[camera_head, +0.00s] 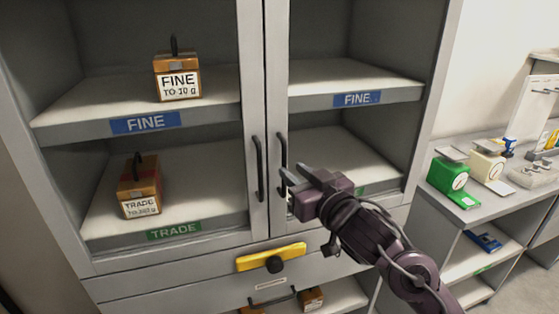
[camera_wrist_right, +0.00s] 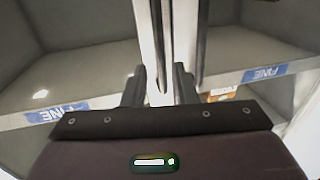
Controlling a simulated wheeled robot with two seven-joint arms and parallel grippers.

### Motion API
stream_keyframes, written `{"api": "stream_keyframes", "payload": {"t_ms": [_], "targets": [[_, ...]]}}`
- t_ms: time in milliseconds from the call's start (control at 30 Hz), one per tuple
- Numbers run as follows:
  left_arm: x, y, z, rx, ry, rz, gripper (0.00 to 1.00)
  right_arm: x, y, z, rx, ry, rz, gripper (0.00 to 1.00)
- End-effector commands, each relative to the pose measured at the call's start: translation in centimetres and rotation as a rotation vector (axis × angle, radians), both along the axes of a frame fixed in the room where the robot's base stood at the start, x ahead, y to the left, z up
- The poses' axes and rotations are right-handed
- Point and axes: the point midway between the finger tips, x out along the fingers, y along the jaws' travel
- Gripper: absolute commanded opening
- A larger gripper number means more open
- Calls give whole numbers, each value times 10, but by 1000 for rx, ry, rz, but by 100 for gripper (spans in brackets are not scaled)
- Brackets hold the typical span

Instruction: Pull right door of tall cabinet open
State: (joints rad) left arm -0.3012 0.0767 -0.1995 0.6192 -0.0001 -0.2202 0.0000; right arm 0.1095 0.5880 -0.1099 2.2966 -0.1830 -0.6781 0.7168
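The tall grey cabinet has two framed doors with see-through panels, side by side and apparently shut. The right door (camera_head: 277,60) has a dark vertical bar handle (camera_head: 281,154) near the middle seam. The left door (camera_head: 250,60) has a matching handle (camera_head: 257,168). My right gripper (camera_head: 288,182) is at the lower part of the right door's handle, coming from the lower right. In the right wrist view its two dark fingers (camera_wrist_right: 160,88) stand apart, pointing at the door frames. Whether the handle lies between them is unclear. My left gripper is not in view.
Behind the panels, shelves hold a FINE box (camera_head: 178,80) and a TRADE box (camera_head: 140,190). A side table at right holds a green scale (camera_head: 450,176) and a cream scale (camera_head: 487,162).

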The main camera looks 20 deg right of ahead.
Motion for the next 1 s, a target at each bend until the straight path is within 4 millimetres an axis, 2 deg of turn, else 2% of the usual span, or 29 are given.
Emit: {"api": "stream_keyframes", "payload": {"t_ms": [100, 300, 633, 833, 1000], "targets": [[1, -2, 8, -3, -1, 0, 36, 21, 4, 3, 2, 0, -1, 26], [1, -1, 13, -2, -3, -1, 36, 42, 10, 2, 1, 0, 0, 26], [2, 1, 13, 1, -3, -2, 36, 46, 11, 0, 0, 0, -1, 26], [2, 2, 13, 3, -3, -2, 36, 46, 11, 0, 0, 0, -1, 1], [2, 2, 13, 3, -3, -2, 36, 46, 11, 0, 0, 0, -1, 0]]}}
